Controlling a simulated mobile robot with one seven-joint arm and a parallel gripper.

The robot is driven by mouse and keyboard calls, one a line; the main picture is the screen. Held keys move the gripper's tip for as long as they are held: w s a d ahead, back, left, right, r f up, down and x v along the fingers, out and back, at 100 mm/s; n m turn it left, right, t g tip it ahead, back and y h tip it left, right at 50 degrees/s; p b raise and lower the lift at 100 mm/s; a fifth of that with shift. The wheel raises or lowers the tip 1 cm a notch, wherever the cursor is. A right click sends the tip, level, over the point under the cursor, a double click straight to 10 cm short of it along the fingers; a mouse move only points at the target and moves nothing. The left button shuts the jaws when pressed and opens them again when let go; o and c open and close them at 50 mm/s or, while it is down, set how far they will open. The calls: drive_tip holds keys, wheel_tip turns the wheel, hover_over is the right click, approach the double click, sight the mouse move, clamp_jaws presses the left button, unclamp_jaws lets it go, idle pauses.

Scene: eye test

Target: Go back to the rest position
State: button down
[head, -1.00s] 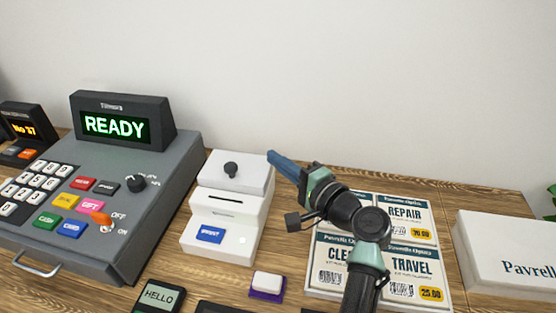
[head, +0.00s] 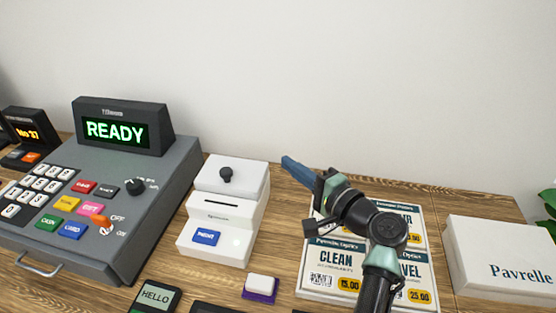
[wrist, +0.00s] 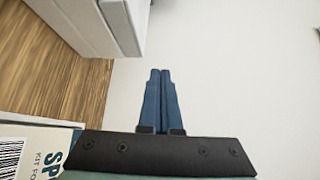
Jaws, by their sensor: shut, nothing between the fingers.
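My gripper (head: 287,163) is in the middle of the head view, raised over the wooden counter (head: 283,205), right of the white printer (head: 205,236). In the wrist view its two blue fingers (wrist: 161,74) lie side by side, shut, with nothing between them. They point toward the pale wall (wrist: 230,60). My arm hides part of the price cards (head: 325,281), which lie behind and below it.
A grey cash register (head: 184,162) reading READY stands at left. A white Pavrelle box (head: 490,250) is at right. A white block on a purple base (head: 261,286) and a small HELLO display (head: 156,297) are at the front. Bare counter shows between printer and cards.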

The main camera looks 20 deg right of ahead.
drive_tip(key=shift+s+d+f+b, duration=0.25)
drive_tip(key=shift+s+d+f, duration=0.25)
drive_tip(key=shift+d+f, duration=0.25)
drive_tip(key=shift+s+d+f+b, duration=0.2)
drive_tip(key=shift+s+d+f, duration=0.25)
drive_tip(key=shift+d+f, duration=0.3)
